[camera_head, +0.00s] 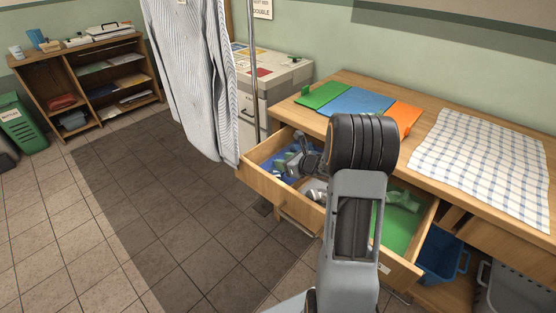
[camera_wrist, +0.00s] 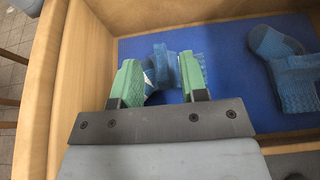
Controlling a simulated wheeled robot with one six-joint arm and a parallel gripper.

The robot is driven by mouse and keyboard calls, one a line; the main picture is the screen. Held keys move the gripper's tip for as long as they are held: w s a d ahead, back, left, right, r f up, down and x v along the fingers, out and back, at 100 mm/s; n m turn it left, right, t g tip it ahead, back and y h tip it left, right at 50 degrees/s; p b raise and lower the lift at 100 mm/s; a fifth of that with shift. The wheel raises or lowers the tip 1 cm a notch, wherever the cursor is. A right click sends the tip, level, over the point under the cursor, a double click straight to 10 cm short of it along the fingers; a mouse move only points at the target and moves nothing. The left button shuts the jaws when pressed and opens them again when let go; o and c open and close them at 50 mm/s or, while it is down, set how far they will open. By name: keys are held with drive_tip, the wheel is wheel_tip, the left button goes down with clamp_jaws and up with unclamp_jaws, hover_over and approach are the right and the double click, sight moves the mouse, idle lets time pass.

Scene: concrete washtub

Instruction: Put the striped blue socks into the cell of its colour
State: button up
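My gripper (camera_wrist: 160,80) is low inside the blue-floored cell (camera_wrist: 225,50) at the left end of the open drawer (camera_head: 270,191). Its two green fingers stand apart. A blue sock bundle with a pale stripe (camera_wrist: 160,62) lies on the cell floor between and beyond the fingers, partly hidden by the right finger and the gripper's body. Another blue sock bundle (camera_wrist: 290,70), with no clear stripes, lies in the same cell to the right. In the head view my gripper (camera_head: 288,165) is over the blue cell, and the socks there are mostly hidden.
The drawer's right cell has a green floor (camera_head: 402,228) with green items in it; my arm hides much of the middle. Above, the table holds green, blue and orange panels (camera_head: 355,102) and a checked cloth (camera_head: 485,160). A hanging striped garment (camera_head: 195,80) is close left of the drawer.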

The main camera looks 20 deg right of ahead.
drive_tip(key=s+d+r+m+h, duration=0.2)
drive_tip(key=s+r+m+h, duration=0.5)
drive_tip(key=m, duration=0.6)
drive_tip(key=s+a+r+m+g, duration=0.1)
drive_tip(key=s+a+m, duration=0.1)
drive_tip(key=m, duration=0.4)
drive_tip(key=s+a+r+m+g+h, duration=0.1)
drive_tip(key=s+a+m+g, duration=0.1)
drive_tip(key=m, duration=0.4)
drive_tip(key=s+a+r+m+g, duration=0.1)
drive_tip(key=s+a+m+g, duration=0.1)
drive_tip(key=m, duration=0.4)
drive_tip(key=shift+s+a+m, duration=0.3)
drive_tip(key=shift+s, duration=0.55)
drive_tip(key=s+a+m+g+y, duration=0.2)
drive_tip(key=s+a+m+g, duration=0.2)
drive_tip(key=s+a+m, duration=0.4)
drive_tip(key=shift+s+a+f+m+y, duration=0.35)
drive_tip(key=shift+s+m, duration=0.35)
drive_tip(key=shift+s, duration=0.4)
drive_tip(key=shift+d+p, duration=0.1)
drive_tip(key=shift+p, duration=0.25)
